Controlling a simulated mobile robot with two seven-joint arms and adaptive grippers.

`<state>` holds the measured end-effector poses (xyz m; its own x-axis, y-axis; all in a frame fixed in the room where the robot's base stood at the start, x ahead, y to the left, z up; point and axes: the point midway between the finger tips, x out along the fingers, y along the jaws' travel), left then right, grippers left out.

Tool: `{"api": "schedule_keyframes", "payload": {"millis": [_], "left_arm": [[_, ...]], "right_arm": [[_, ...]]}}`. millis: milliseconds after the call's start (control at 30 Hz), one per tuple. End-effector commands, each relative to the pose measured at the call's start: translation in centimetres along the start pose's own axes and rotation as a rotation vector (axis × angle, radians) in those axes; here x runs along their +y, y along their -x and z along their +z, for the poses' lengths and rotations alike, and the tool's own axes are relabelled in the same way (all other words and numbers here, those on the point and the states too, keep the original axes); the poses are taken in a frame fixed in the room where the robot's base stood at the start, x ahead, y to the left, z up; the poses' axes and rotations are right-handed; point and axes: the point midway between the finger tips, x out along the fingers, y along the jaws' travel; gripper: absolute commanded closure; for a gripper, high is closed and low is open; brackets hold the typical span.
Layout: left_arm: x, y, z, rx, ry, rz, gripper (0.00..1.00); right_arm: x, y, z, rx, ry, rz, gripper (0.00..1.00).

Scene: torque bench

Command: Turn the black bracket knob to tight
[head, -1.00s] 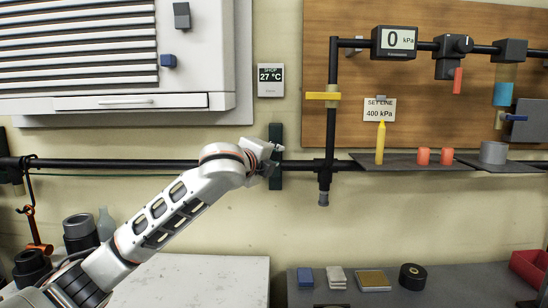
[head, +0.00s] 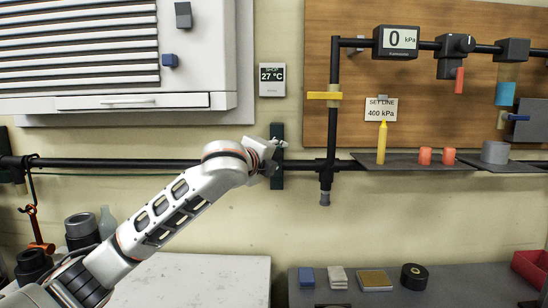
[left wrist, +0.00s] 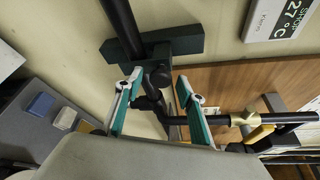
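The black bracket knob (left wrist: 159,76) shows in the left wrist view, just below a dark green bracket plate (left wrist: 187,41) on a black pipe. In the head view the same bracket plate (head: 277,180) stands upright on the wall, and my gripper hides most of what is in front of it. My left gripper (head: 277,150) is at the bracket. In the left wrist view its two teal-and-white fingers (left wrist: 158,80) are apart, with the knob showing between their tips. I cannot tell whether they touch it. My right gripper is in neither view.
A black pipe (head: 110,163) runs along the wall through the bracket. A vertical pipe with a yellow lever (head: 324,96) stands to the right. A gauge (head: 395,42) reads 0 kPa. A shelf (head: 400,165) holds a yellow marker (head: 382,143). The wall below the bracket is clear.

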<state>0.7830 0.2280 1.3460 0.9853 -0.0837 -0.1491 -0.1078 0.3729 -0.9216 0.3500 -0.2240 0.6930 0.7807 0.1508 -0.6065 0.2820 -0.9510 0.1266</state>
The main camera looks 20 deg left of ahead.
Motion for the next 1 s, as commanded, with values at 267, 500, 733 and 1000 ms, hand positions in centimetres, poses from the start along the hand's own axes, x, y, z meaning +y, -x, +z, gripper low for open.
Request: {"api": "schedule_keyframes", "payload": {"millis": [267, 500, 733, 1000], "left_arm": [[0.0, 2.9, 0.0, 0.001, -0.001, -0.002, 0.61], [0.0, 7.8, 0.0, 0.0, -0.002, -0.002, 0.61], [0.0, 11.1, 0.0, 0.0, -0.001, -0.001, 0.61], [0.1, 12.0, 0.0, 0.0, -0.001, 0.001, 0.61]], "right_arm": [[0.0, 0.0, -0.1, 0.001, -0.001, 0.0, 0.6], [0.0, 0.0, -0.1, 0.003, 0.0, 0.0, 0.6], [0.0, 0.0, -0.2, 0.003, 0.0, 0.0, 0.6], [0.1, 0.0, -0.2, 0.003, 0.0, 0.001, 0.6]]}}
